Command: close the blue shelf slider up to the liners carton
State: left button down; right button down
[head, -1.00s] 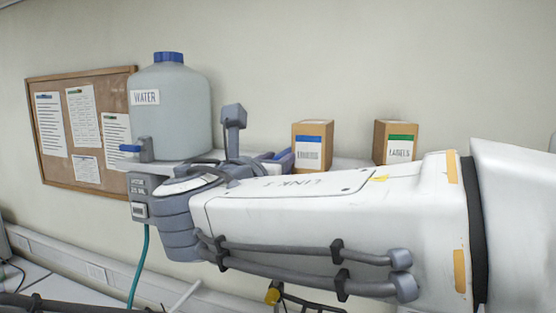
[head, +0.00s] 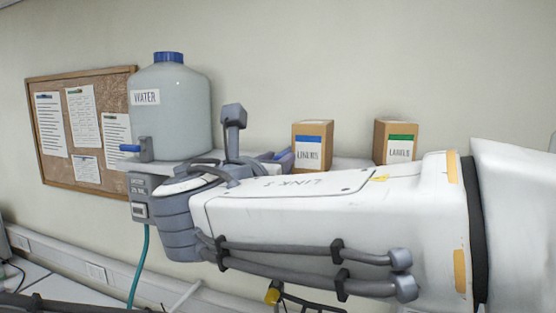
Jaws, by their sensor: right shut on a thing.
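The liners carton (head: 312,146), brown with a blue band on its white label, stands on the white wall shelf. The blue shelf slider (head: 284,154) shows only as a small blue piece at the carton's left side, at or very near it; I cannot tell if they touch. My right gripper (head: 266,157) reaches in behind my own wrist and is shut on the slider. The wrist and forearm hide most of the fingers, much of the slider and the shelf front. My left gripper is not in view.
A large water container (head: 170,110) with a blue cap and tap stands on the shelf's left end. A labels carton (head: 396,142) stands right of the liners carton, with a gap between. A cork board (head: 82,185) hangs at the left. A teal hose (head: 139,270) hangs below.

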jog(key=shift+w+a, duration=0.2)
jog(key=shift+a, duration=0.55)
jog(key=c, duration=0.6)
grip_release()
jog(key=shift+s, duration=0.1)
jog(key=b+v, duration=0.5)
jog(key=v, duration=0.5)
jog(key=shift+s+r, duration=0.1)
jog(key=shift+s, duration=0.05)
